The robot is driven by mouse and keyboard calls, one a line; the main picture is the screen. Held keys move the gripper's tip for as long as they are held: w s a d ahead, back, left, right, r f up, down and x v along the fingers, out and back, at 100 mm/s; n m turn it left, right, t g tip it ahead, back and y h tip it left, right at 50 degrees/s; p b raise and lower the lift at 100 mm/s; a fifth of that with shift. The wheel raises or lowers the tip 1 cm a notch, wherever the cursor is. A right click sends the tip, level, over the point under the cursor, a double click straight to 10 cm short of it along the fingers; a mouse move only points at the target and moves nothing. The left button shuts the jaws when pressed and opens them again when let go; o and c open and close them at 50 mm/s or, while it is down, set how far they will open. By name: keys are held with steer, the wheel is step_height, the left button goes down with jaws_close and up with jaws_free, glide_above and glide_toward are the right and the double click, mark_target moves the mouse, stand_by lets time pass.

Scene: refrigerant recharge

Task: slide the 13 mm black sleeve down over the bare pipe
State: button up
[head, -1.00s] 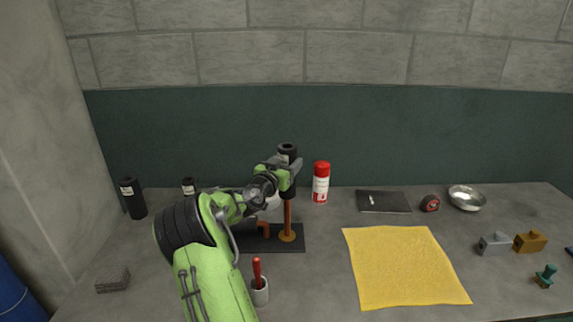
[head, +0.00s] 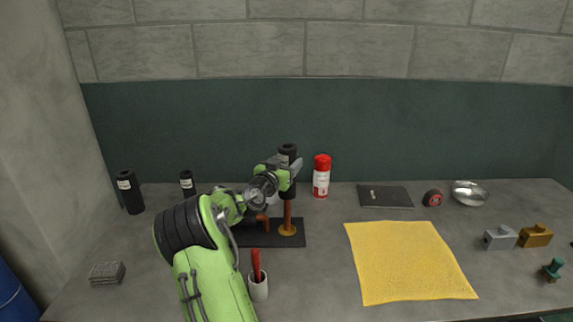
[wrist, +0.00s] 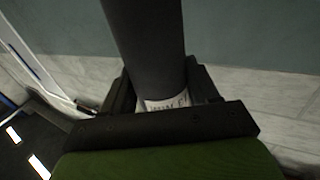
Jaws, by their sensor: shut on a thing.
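My gripper (head: 291,172) is shut on a black sleeve (head: 288,150), which also shows in the wrist view (wrist: 147,35) with a white printed label between the jaws. The sleeve stands upright in line with the bare copper pipe (head: 287,212). The pipe's lower part shows below the sleeve's bottom end, so the sleeve appears to be around the pipe's upper part; the overlap is hidden. The pipe rises from a round copper-coloured foot (head: 287,229) on a dark base plate (head: 293,241). A short bent copper stub (head: 262,222) stands left of it, partly behind my arm.
Two other black sleeves, one far left (head: 130,193) and one behind my arm (head: 187,184), stand upright. A red-and-white can (head: 321,177) stands close right of the pipe. A cup with a red-handled tool (head: 258,288) stands in front. A yellow cloth (head: 408,262) lies right.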

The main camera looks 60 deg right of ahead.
mark_target(283, 197)
steer(key=shift+f+b, duration=1.25)
steer(key=shift+b, duration=0.05)
steer(key=shift+f+b, duration=1.95)
steer(key=shift+b, duration=0.45)
steer(key=shift+f+b, duration=2)
steer(key=shift+b, duration=0.35)
steer(key=shift+f, duration=0.1)
